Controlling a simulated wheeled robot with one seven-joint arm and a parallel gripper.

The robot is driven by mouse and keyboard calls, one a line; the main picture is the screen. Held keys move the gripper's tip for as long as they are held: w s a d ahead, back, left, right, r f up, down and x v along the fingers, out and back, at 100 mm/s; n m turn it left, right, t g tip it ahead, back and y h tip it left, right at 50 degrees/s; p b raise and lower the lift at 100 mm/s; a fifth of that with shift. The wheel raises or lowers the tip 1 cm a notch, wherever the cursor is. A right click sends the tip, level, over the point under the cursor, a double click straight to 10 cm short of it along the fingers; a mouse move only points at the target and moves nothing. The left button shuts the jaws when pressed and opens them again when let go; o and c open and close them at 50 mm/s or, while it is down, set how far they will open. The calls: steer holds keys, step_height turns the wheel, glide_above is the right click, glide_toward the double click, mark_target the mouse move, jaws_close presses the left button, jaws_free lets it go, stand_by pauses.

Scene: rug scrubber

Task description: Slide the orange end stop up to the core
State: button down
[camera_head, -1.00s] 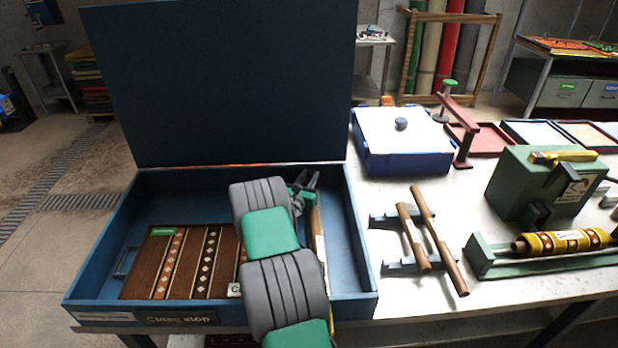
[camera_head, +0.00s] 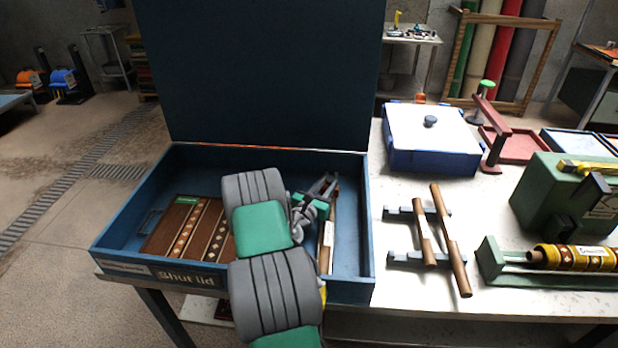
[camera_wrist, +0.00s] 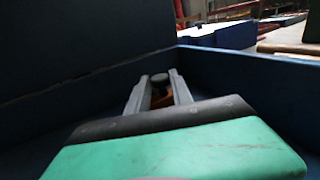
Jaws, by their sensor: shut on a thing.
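My gripper (camera_head: 327,184) is inside the open blue box (camera_head: 368,245), near its back right, beside the wooden roll or core (camera_head: 327,235) along the right side. In the wrist view my gripper (camera_wrist: 158,80) has its fingers on either side of a dark round knob (camera_wrist: 160,78). A small orange part (camera_wrist: 162,101), seemingly the end stop, shows between the fingers below the knob. In the head view my arm hides the end stop. The gap between the end stop and the core cannot be seen.
The raised dark lid (camera_head: 275,75) stands behind the box. A patterned brown rug (camera_head: 190,228) lies in the box at left. A wooden roller rack (camera_head: 425,235), a blue-and-white case (camera_head: 432,140) and a green machine (camera_head: 545,195) stand to the right.

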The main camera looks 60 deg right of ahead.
steer(key=c, duration=1.2)
jaws_free()
steer(key=shift+o, duration=0.2)
steer(key=shift+r, duration=0.15)
step_height(320, 180, up, 2)
steer(key=shift+r, duration=0.25)
steer(key=s+a+r, duration=0.1)
steer(key=r, duration=0.1)
steer(key=s+a+r, duration=0.1)
steer(key=a+r, duration=0.2)
steer(key=r, duration=0.1)
steer(key=shift+s+a+r, duration=0.35)
steer(key=shift+s+r, duration=0.05)
steer(key=s+a+r, duration=0.3)
steer(key=s+a, duration=0.1)
steer(key=a, duration=0.3)
steer(key=shift+s+a+r, duration=0.2)
